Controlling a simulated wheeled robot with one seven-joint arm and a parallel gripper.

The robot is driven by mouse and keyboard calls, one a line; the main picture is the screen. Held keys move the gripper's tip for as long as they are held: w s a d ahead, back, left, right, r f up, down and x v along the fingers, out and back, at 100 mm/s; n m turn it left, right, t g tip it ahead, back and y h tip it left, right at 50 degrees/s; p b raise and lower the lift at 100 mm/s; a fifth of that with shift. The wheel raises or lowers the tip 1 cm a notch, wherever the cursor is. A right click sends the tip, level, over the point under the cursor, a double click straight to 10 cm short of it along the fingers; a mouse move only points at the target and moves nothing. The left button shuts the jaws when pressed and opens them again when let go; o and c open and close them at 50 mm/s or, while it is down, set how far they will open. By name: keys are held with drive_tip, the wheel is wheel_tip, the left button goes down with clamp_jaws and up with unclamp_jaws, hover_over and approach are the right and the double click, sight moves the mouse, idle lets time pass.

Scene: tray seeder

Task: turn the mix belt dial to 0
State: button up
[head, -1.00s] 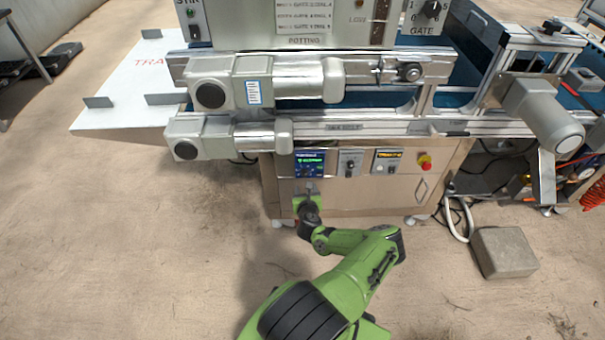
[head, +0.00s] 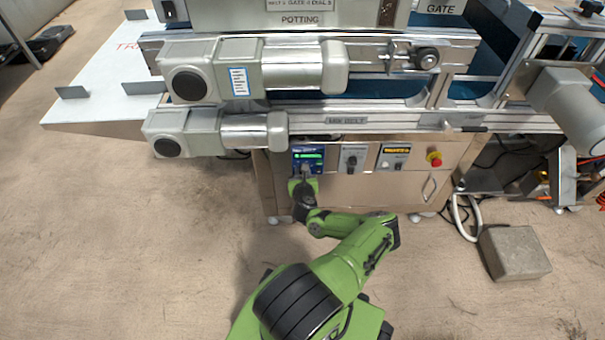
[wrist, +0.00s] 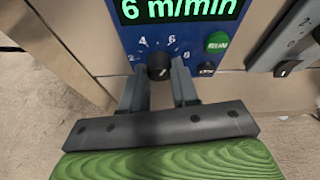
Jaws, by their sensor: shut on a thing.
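The mix belt dial (wrist: 160,66) is a small black round knob on a blue panel (wrist: 110,14), with white numerals around its upper side. The green readout (wrist: 182,8) above it shows 6 m/min. My gripper (wrist: 160,82) has its two grey fingers on either side of the dial and is shut on it. The dial's pointer is too small to read clearly. In the head view the blue panel (head: 318,168) is at the left of the cabinet front, and my gripper (head: 305,178) is at its lower part, covering the dial.
A green RUN button (wrist: 217,42) and a small dark switch (wrist: 206,69) sit right of the dial. A motor (head: 215,131) juts out above.

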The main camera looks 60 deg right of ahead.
clamp_jaws()
drive_tip(key=shift+w+r, duration=0.1)
drive_tip(key=n+g+h, duration=0.1)
drive_tip(key=n+h, duration=0.1)
drive_tip(key=n, duration=0.3)
drive_tip(key=f+n+g+h, duration=0.1)
drive_tip(key=n+g+h, duration=0.1)
drive_tip(key=n, duration=0.3)
drive_tip(key=n+g+h+p, duration=0.1)
drive_tip(key=n+h, duration=0.1)
drive_tip(key=n, duration=0.4)
drive_tip(key=shift+w+a+f+g+h, duration=0.2)
drive_tip(key=shift+w+a+g+h, duration=0.1)
drive_tip(key=shift+w+h, duration=0.1)
drive_tip(key=n, duration=0.3)
drive_tip(key=n+t+h+b, duration=0.1)
drive_tip(key=n, duration=0.2)
drive_tip(key=shift+s+d+f+t+h, duration=0.1)
drive_tip(key=shift+s+t+h, duration=0.05)
drive_tip(key=shift+t+h, duration=0.15)
drive_tip(key=shift+n, duration=0.3)
